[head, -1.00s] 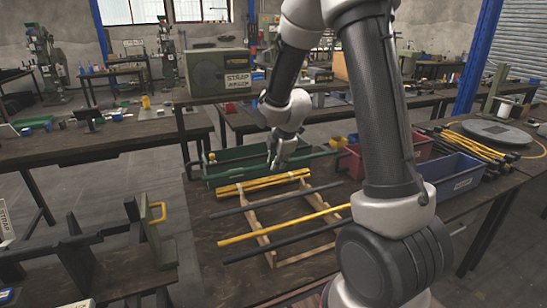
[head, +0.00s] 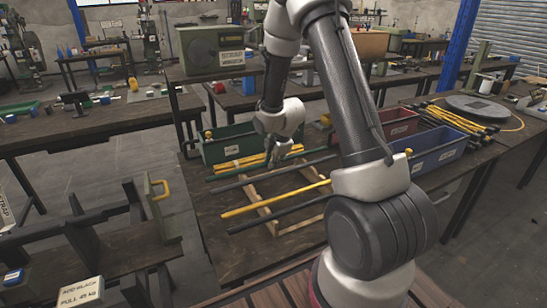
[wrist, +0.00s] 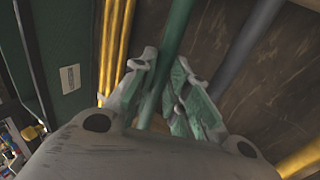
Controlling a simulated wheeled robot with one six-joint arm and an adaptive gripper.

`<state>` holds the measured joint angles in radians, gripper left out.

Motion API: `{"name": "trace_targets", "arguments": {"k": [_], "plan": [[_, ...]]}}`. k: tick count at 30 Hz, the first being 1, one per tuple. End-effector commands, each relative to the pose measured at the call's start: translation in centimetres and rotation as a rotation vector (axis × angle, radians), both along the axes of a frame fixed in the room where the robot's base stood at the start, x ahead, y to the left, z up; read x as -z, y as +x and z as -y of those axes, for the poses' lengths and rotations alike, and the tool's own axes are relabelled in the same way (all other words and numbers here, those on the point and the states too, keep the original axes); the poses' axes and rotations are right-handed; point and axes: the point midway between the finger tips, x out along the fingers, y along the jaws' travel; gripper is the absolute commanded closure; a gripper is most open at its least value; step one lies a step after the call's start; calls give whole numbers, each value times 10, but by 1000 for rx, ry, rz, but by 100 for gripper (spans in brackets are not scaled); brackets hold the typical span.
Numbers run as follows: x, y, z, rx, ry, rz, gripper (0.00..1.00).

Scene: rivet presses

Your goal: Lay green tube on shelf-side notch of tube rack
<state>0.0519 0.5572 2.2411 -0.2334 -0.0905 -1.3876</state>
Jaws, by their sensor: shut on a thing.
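The green tube (wrist: 180,28) runs between my gripper's fingers (wrist: 165,85) in the wrist view, and the fingers are shut on it. In the head view my gripper (head: 273,160) holds the tube over the back part of the wooden tube rack (head: 256,196). The green tube (head: 222,176) lies in front of several yellow tubes (head: 236,163) there and roughly parallel to them. I cannot tell whether it touches the rack. A dark grey tube (head: 235,185), a yellow tube (head: 240,210) and a black tube (head: 255,221) lie farther forward on the rack.
A green bin (head: 225,147) stands just behind the rack. A red bin (head: 400,128) and a blue bin (head: 437,150) stand to the right, partly behind my arm. The bench front is bare.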

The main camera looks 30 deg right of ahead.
Motion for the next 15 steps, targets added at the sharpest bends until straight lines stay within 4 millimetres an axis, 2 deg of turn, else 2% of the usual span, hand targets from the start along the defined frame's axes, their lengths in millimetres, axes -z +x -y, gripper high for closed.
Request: {"name": "trace_targets", "arguments": {"k": [10, 11, 14, 15], "plan": [[2, 2, 1, 0, 0, 1, 100], [2, 2, 1, 0, 0, 1, 78], [2, 2, 1, 0, 0, 1, 60], [2, 2, 1, 0, 0, 0, 58]]}}
